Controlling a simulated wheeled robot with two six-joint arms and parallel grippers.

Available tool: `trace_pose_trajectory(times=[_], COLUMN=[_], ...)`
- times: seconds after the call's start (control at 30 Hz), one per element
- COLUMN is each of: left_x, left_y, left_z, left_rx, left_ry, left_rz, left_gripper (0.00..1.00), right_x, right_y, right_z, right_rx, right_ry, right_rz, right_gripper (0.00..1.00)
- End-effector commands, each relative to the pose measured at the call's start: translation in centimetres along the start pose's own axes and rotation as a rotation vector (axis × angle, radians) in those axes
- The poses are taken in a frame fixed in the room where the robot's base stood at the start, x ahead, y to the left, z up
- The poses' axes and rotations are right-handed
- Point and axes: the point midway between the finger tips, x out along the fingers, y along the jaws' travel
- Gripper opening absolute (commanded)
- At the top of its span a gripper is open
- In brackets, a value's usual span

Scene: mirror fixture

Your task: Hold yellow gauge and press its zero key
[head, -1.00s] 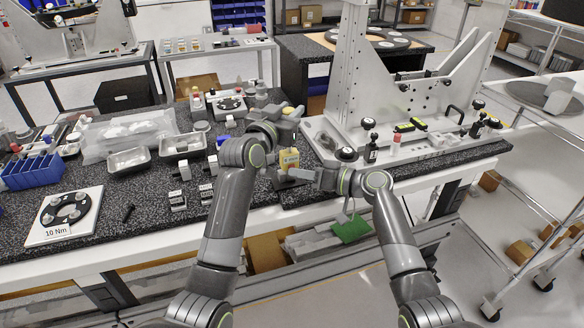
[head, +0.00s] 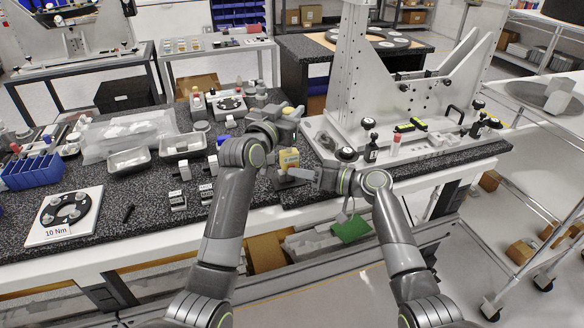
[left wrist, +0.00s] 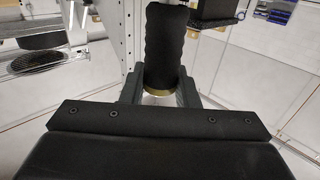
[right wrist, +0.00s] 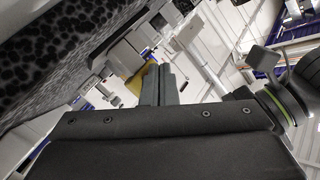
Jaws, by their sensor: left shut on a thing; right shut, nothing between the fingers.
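The yellow gauge (head: 289,159) stands upright on the dark bench near its front edge, at the middle of the head view. My left gripper (head: 291,113) is above and behind it. In the left wrist view its fingers (left wrist: 160,98) are shut on a black ribbed handle (left wrist: 165,45) with a brass collar. I cannot tell whether that handle is joined to the gauge. My right gripper (head: 301,173) is shut and empty, low beside the gauge's right side. In the right wrist view its closed fingers (right wrist: 158,85) lie close to a yellow patch (right wrist: 131,73), partly hidden. The zero key cannot be made out.
The large grey mirror fixture (head: 395,95) stands on the bench to the right. Small blocks (head: 178,201) sit left of my left arm.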

Motion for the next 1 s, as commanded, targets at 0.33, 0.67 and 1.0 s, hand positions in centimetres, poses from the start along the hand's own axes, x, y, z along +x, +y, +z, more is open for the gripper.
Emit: trace_pose_trajectory(times=[0.33,0.67,1.0], left_x=[0.0,0.0,0.0], left_y=[0.0,0.0,0.0], left_z=[0.0,0.0,0.0], left_rx=[0.000,0.000,0.000], left_ry=[-0.001,-0.001,-0.001], left_rz=[0.000,0.000,0.000], left_gripper=[0.00,0.00,0.00], right_x=[-0.8,-1.6,-3.9], right_y=[-0.6,-1.1,-2.7], right_z=[0.6,1.2,2.9], right_rx=[0.000,-0.001,-0.001], right_ry=[-0.001,0.000,0.000], right_rz=[0.001,0.001,0.001], right_gripper=[0.00,0.00,0.00])
